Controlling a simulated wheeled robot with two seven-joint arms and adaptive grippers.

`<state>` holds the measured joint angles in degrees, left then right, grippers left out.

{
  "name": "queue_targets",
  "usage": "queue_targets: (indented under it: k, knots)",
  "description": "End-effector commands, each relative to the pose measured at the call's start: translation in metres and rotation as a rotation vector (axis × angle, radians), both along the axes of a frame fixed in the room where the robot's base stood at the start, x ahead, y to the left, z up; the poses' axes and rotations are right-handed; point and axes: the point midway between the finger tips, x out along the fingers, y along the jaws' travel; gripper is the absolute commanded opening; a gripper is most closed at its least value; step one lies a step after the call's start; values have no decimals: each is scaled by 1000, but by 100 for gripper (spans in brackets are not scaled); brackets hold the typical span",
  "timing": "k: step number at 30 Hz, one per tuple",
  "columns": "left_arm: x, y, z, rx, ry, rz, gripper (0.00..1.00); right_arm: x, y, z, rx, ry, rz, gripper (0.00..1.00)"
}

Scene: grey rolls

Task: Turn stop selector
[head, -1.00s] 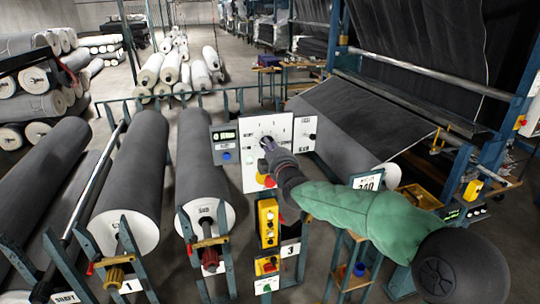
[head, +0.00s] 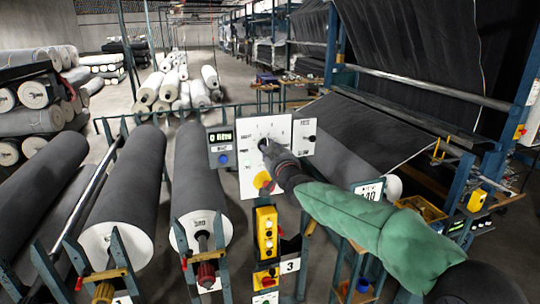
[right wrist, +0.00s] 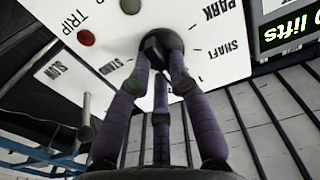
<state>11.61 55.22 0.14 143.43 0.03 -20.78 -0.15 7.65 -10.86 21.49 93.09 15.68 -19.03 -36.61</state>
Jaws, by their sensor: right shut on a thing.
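The stop selector is a dark knob (right wrist: 156,43) on a white panel (head: 277,126) with printed marks around it. In the right wrist view the panel shows upside down, with the words PARK, SHAFT and SLOW legible. My right gripper (right wrist: 160,68) is shut on the knob, its purple-grey fingers around the sides. In the head view the right gripper (head: 266,146) reaches the panel's middle and hides most of the knob, so its exact pointing is hard to tell. My left gripper is not in view.
A green display (head: 221,137) left of the panel seems to read "0 lifts". A yellow button box (head: 266,232) hangs below the panel. Large grey rolls (head: 198,175) on blue stands fill the left. A fabric machine (head: 400,110) stands at right. A red lamp (right wrist: 86,39) sits near TRIP.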

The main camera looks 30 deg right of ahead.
Motion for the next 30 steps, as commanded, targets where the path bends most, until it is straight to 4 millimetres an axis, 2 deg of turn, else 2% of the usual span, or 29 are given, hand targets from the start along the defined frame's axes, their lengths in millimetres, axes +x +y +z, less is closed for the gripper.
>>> queue_targets:
  k: [6,15,30]
  knots:
    - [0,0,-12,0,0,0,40,0,0,-4,168,-37,1,0]
    - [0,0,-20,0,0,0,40,0,0,-4,319,-73,1,0]
    - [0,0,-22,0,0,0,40,0,0,-4,371,-85,1,0]
